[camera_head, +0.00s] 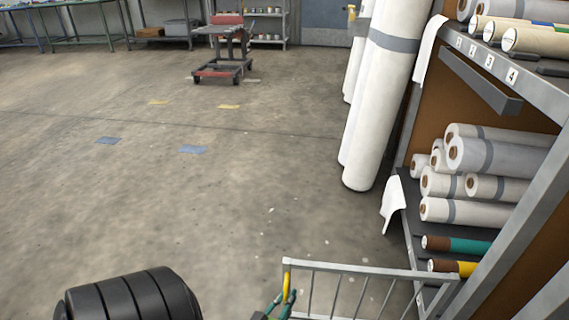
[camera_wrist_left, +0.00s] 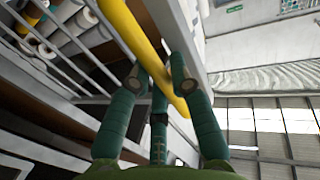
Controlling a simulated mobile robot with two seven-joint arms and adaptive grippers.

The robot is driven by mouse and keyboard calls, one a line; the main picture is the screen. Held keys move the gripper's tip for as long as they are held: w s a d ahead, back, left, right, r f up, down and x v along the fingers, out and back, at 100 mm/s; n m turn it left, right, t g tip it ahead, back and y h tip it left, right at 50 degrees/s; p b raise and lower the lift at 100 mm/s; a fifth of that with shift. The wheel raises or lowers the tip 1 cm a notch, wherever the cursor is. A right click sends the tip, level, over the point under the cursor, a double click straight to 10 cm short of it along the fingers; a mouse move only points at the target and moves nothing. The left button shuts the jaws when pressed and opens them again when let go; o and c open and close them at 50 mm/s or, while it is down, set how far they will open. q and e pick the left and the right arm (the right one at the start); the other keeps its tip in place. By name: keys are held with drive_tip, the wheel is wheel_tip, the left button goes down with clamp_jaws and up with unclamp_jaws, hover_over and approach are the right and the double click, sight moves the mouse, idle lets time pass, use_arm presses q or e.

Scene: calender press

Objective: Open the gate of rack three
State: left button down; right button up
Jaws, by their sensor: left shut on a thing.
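The gate (camera_head: 360,270) is a grey frame with thin upright bars. In the head view it stands out from the rack (camera_head: 425,262) at the lower right, over the floor. A yellow handle (camera_head: 289,289) is on its left end. My left gripper (camera_head: 277,304), with green fingers, is at this handle at the bottom edge of the view. In the left wrist view the fingers (camera_wrist_left: 160,82) are closed around the yellow handle (camera_wrist_left: 140,45), next to the grey gate post (camera_wrist_left: 178,35). The lower part of the gate is cut off. My right gripper is not in view.
The rack's shelves hold white rolls (camera_head: 480,155) and dark-ended coloured rolls (camera_head: 455,245). Tall white rolls (camera_head: 375,110) stand on the floor beside it. A red cart (camera_head: 222,55) is far back. The floor to the left is mostly clear.

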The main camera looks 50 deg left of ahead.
use_arm(q)
drive_tip(key=c, duration=1.1)
unclamp_jaws()
drive_tip(key=shift+s, duration=0.1)
drive_tip(key=v, duration=0.7)
drive_tip(key=shift+s, duration=0.15)
drive_tip(key=shift+d+f, duration=0.1)
